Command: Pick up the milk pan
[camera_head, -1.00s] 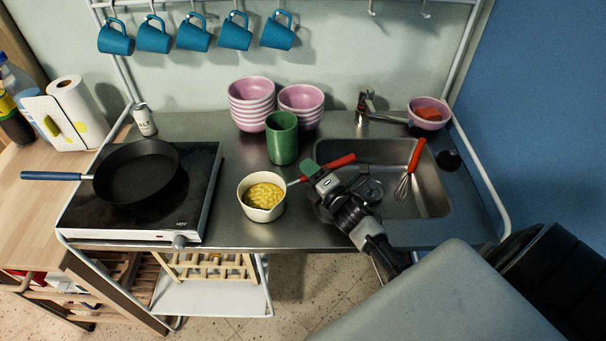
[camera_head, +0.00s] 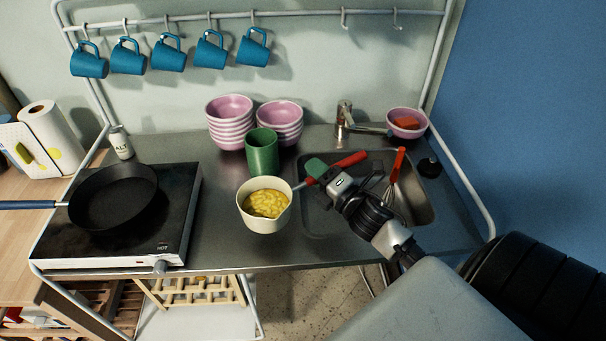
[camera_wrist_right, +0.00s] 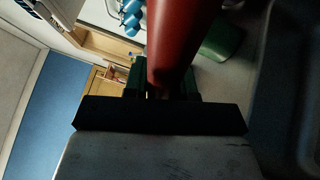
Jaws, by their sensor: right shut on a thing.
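The milk pan (camera_head: 265,208) is a cream pan holding yellow food. It appears raised a little above the steel counter, roughly level, in front of the green cup. Its red handle (camera_head: 350,158) points right, over the sink's left side. In the right wrist view, the red handle (camera_wrist_right: 178,40) runs up from between the gripper's dark fingers (camera_wrist_right: 163,82); the pan body is not seen there. My left gripper is not in view.
The green cup (camera_head: 262,150) stands close behind the pan, with pink bowls (camera_head: 228,122) behind it. A black frying pan (camera_head: 112,197) sits on the hot plate (camera_head: 160,225) at left. A red-handled whisk (camera_head: 398,165) leans in the sink (camera_head: 432,203). Counter between hot plate and pan is clear.

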